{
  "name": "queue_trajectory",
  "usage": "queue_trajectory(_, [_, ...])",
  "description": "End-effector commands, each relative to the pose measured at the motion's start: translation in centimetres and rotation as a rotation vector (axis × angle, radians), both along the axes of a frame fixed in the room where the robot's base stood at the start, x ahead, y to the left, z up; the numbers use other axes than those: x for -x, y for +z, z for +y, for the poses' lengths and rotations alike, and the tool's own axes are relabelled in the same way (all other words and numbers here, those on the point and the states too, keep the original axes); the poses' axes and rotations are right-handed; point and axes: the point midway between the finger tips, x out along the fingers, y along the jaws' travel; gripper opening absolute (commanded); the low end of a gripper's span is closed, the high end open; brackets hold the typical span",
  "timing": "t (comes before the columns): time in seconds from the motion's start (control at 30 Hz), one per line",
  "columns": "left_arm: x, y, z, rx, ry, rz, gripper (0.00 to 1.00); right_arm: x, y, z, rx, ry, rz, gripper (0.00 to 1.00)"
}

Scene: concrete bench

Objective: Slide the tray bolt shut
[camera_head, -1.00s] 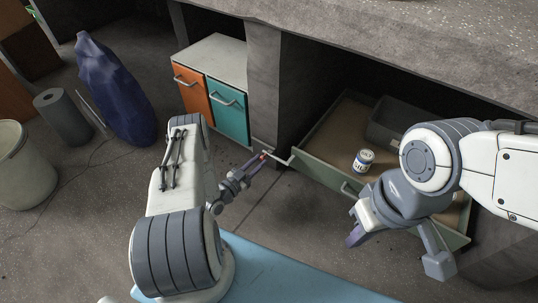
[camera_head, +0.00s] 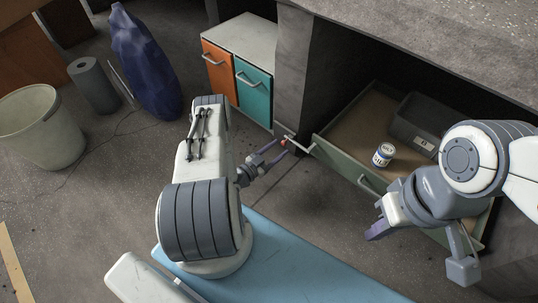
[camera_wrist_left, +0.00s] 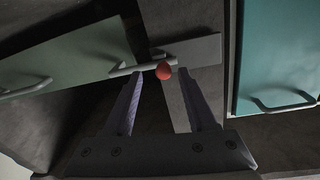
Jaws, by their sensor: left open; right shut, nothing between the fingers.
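The bolt is a thin pale metal rod with a red knob (camera_head: 284,142) at its end. It sits by the concrete pillar, beside the left end of the pulled-out tray's green front (camera_head: 343,160). In the left wrist view the red knob (camera_wrist_left: 164,70) shows in front of a grey plate (camera_wrist_left: 200,50), with the rod running left toward the green front (camera_wrist_left: 65,57). My left gripper (camera_head: 281,147) is open, and its purple fingers (camera_wrist_left: 160,85) appear on either side of the knob. I cannot tell whether they touch it. My right gripper (camera_head: 376,231) is shut and empty, in front of the tray.
The tray holds a small can (camera_head: 383,155) and a grey bin (camera_head: 417,125). A cabinet with orange (camera_head: 218,75) and teal (camera_head: 254,95) fronts stands left of the pillar (camera_head: 303,70).

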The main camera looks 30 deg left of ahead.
Motion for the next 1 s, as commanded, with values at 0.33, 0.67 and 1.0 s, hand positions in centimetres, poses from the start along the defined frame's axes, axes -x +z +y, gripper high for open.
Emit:
queue_trajectory(0.33, [6.5,0.4,1.8,0.003,0.007,0.002,0.57,0.0,3.5,0.0,0.0,0.0,0.0,0.0])
queue_trajectory(0.67, [9.0,0.1,2.3,0.001,0.0,0.001,0.57,0.0,4.2,0.0,0.0,0.0,0.0,0.0])
queue_trajectory(1.0, [9.0,0.0,2.2,0.001,-0.002,0.002,0.57,0.0,4.2,0.0,0.0,0.0,0.0,0.0])
